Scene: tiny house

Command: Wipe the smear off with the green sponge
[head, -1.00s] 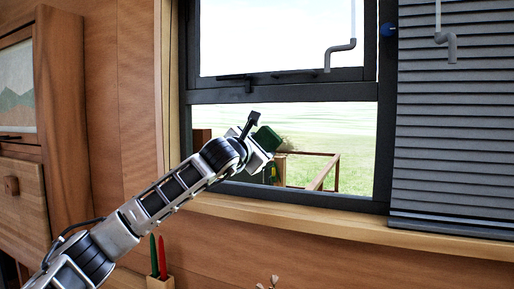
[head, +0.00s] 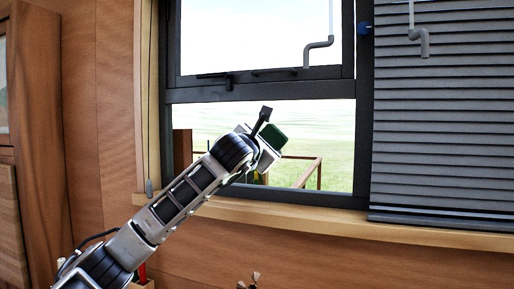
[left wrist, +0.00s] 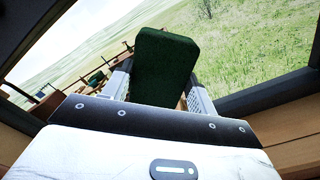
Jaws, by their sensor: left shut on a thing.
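The green sponge (head: 272,136) is dark green and block-shaped. My left gripper (head: 262,150) is shut on it and holds it up in front of the lower window pane (head: 320,130). In the left wrist view the sponge (left wrist: 165,65) stands between the two fingers of my left gripper (left wrist: 160,90), with the window glass behind it. I cannot tell whether the sponge touches the glass. I cannot make out a smear on the pane in either view; the arm and sponge hide part of the glass. My right gripper is not in view.
A wooden sill (head: 300,218) runs under the dark window frame (head: 260,93). A grey blind (head: 440,120) covers the right side. A grey crank handle (head: 319,48) hangs before the upper pane. A wooden cabinet (head: 35,120) stands at the left. A pen holder is partly hidden below my arm.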

